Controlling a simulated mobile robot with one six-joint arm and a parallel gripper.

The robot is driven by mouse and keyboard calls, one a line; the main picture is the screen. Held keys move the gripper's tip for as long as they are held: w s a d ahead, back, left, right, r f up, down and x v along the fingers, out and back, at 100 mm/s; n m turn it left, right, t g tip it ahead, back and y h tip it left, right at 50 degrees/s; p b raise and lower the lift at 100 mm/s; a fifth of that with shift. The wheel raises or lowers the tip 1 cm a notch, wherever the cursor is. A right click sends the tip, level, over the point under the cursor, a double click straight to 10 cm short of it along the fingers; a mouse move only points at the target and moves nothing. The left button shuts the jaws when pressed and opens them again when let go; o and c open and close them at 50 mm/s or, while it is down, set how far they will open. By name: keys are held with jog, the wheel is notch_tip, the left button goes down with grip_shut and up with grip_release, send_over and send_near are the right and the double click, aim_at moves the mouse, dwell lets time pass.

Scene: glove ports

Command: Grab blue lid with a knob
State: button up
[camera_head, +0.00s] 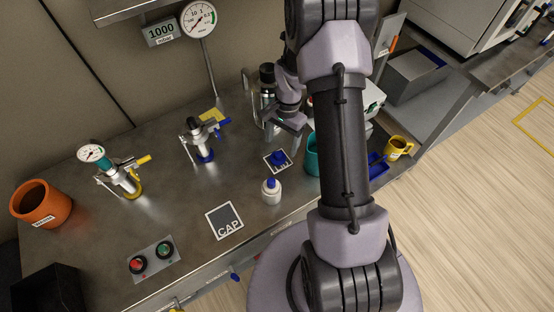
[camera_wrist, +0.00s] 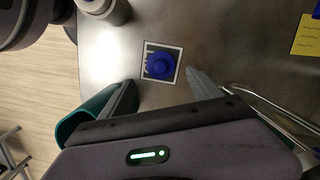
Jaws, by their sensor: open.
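The blue lid with a knob (camera_head: 278,157) lies on a small dark square mat with a white border (camera_head: 287,168) on the steel bench. It also shows in the wrist view (camera_wrist: 160,66), near the top middle, knob facing the camera. My gripper (camera_head: 290,122) is above and behind the lid in the head view, pointing down. In the wrist view my gripper (camera_wrist: 160,90) has its two fingers spread wide and empty, with the lid just beyond the fingertips, between their lines. Nothing touches the lid.
A white bottle with a blue cap (camera_head: 271,190) stands in front of the lid. A teal container (camera_head: 312,155) stands close to its right, beside one finger in the wrist view (camera_wrist: 84,122). A CAP mat (camera_head: 225,221) and valve fittings (camera_head: 204,145) are to the left.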

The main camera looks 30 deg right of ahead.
aim_at(278, 153)
jog(key=f+b, duration=0.1)
jog(key=f, duration=0.1)
jog(key=a+f+b, duration=0.1)
jog(key=f, duration=0.1)
jog(key=f+b, duration=0.1)
jog(key=f, duration=0.1)
jog(key=shift+s+a, duration=0.3)
jog(key=shift+r, duration=0.1)
